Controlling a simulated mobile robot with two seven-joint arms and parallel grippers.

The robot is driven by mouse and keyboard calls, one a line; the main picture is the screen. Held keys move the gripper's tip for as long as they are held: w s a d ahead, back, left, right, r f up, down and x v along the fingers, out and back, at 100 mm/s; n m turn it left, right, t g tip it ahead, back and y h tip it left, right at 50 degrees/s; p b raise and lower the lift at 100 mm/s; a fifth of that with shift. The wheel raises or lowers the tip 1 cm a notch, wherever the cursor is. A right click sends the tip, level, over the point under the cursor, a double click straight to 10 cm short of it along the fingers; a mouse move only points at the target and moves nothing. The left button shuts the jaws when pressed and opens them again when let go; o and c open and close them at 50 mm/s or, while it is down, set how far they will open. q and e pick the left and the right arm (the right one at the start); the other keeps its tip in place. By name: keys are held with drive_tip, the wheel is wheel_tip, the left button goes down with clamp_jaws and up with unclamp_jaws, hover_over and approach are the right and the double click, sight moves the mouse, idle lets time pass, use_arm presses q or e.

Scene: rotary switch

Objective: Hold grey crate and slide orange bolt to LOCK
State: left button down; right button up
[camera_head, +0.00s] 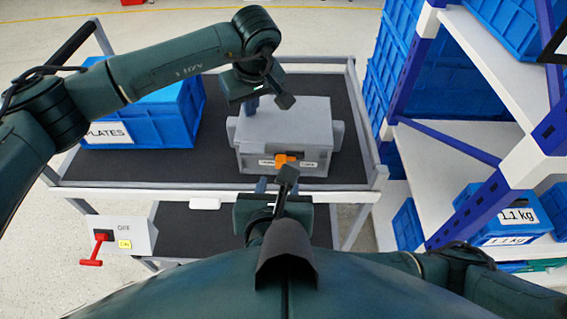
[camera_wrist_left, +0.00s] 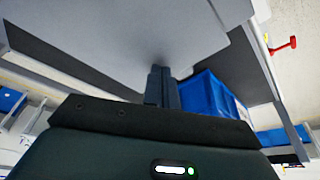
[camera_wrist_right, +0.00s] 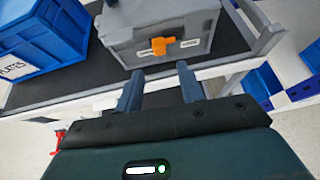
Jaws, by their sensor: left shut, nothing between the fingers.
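The grey crate (camera_head: 288,128) stands on the cart's dark upper shelf, lid up. It also shows in the right wrist view (camera_wrist_right: 160,20), and its grey surface fills the top of the left wrist view (camera_wrist_left: 110,40). The orange bolt (camera_head: 282,160) sits on its front face between two white labels, too small to read surely; it also shows in the right wrist view (camera_wrist_right: 157,46). My left gripper (camera_head: 251,106) is shut and empty at the crate's upper left edge; I cannot tell whether it touches. My right gripper (camera_wrist_right: 158,86) is open and empty, in front of the bolt and apart from it.
A blue crate labelled PLATES (camera_head: 130,120) stands left of the grey crate. A white box with a red lever (camera_head: 92,250) hangs at the cart's lower left. A shelf rack with blue crates (camera_head: 500,215) rises at right. The cart's front rail (camera_head: 180,198) lies below the crate.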

sight(285, 137)
drive_tip(key=x, duration=0.7)
drive_tip(key=shift+f, duration=0.1)
drive_tip(key=shift+c, duration=0.6)
clamp_jaws()
